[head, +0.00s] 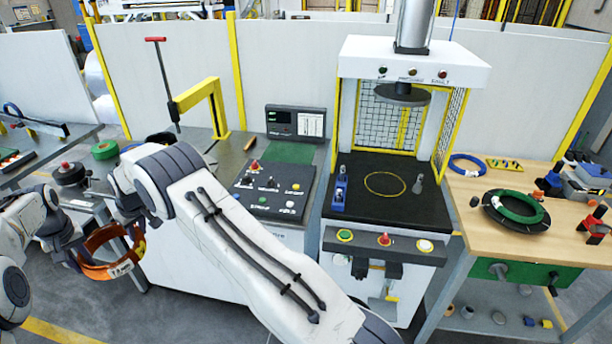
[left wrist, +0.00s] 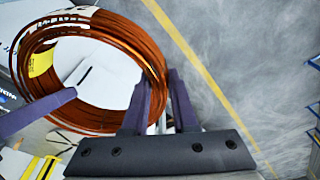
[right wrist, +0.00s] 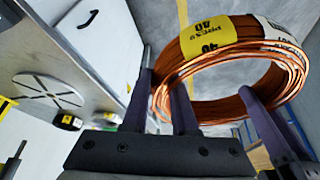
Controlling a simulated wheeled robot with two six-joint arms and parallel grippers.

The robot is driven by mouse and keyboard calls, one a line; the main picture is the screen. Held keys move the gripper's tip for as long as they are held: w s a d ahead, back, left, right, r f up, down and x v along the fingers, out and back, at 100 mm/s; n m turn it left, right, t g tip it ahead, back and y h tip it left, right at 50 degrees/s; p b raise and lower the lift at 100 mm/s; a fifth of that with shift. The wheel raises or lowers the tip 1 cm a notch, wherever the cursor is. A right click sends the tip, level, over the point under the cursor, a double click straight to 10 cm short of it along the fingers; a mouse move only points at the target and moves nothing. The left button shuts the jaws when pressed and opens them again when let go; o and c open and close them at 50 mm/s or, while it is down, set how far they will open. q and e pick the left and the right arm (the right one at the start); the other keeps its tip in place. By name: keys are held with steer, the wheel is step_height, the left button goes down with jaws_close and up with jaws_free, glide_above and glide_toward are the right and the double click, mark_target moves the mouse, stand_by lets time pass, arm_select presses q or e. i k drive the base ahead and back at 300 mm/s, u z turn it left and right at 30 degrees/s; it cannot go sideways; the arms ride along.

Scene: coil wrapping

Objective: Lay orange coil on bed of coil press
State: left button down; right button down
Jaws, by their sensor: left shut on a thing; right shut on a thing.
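The orange coil (head: 97,271) is in the air at the lower left of the head view, left of the press cabinet. It carries yellow and white labels, and shows in the left wrist view (left wrist: 152,62) and right wrist view (right wrist: 285,72). My left gripper (head: 78,258) is shut on one side of its ring; its fingers (left wrist: 160,100) straddle the strands. My right gripper (right wrist: 163,100) is shut on the opposite side, mostly hidden by my arm in the head view. The coil press (head: 412,62) has a black bed (head: 400,206) with a yellow circle, and no coil on it.
A round press head (head: 402,95) hangs above the bed. A blue fixture (head: 340,188) and a grey upright piece (head: 417,185) flank the circle. A control console (head: 270,190) stands left of the press. A workbench (head: 465,195) at right holds a green coil (head: 516,207).

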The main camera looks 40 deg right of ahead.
mark_target(385, 184)
steer(key=z, duration=1.85)
steer(key=i, duration=1)
steer(key=u, duration=0.05)
